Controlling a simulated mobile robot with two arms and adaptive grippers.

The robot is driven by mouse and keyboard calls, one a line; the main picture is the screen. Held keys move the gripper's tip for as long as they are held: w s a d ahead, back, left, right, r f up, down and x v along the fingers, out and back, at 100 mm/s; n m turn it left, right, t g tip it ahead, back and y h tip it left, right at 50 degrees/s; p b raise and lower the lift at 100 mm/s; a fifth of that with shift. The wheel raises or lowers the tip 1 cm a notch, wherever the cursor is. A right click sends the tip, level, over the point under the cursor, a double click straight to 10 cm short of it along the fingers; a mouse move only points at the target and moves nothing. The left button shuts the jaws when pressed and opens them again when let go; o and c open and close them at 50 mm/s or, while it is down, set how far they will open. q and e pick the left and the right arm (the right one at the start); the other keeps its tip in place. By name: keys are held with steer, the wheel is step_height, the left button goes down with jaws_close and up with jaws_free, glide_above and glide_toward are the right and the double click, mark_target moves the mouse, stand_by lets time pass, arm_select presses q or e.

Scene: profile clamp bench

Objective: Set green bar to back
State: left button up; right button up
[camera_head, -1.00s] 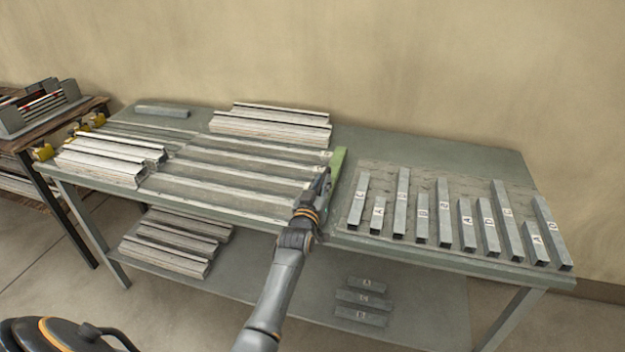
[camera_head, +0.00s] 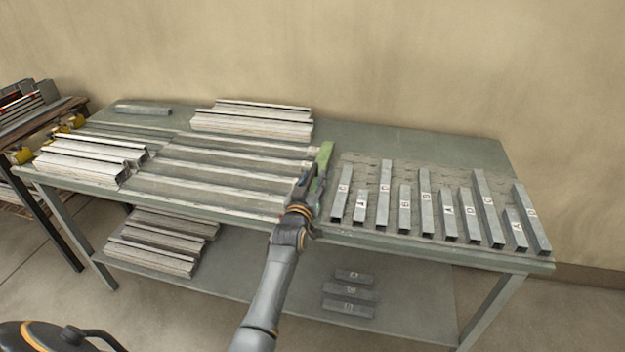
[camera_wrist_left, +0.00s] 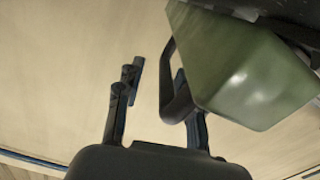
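The green bar (camera_head: 325,158) lies at the right end of the long grey profiles on the bench, pointing from front to back. My left gripper (camera_head: 303,187) is at the near end of the bar, on its left side. In the left wrist view the green bar (camera_wrist_left: 245,70) fills the upper right, close to the right finger. The two fingers (camera_wrist_left: 155,85) stand apart, with a gap between them and the bar outside that gap. Whether the right finger touches the bar cannot be told. My right gripper is not in view.
Several lettered grey bars (camera_head: 423,209) lie right of the green bar. Long grey profiles (camera_head: 215,185) lie to its left, with a stack (camera_head: 250,122) behind them. The back right of the bench (camera_head: 415,143) is clear. A lower shelf (camera_head: 255,280) holds more pieces.

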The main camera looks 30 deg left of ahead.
arm_select(q)
steer(key=shift+s+a, duration=0.1)
steer(key=shift+s, duration=0.05)
steer(key=shift+s, duration=0.25)
steer(key=v, duration=1.1)
steer(key=shift+s+f, duration=0.1)
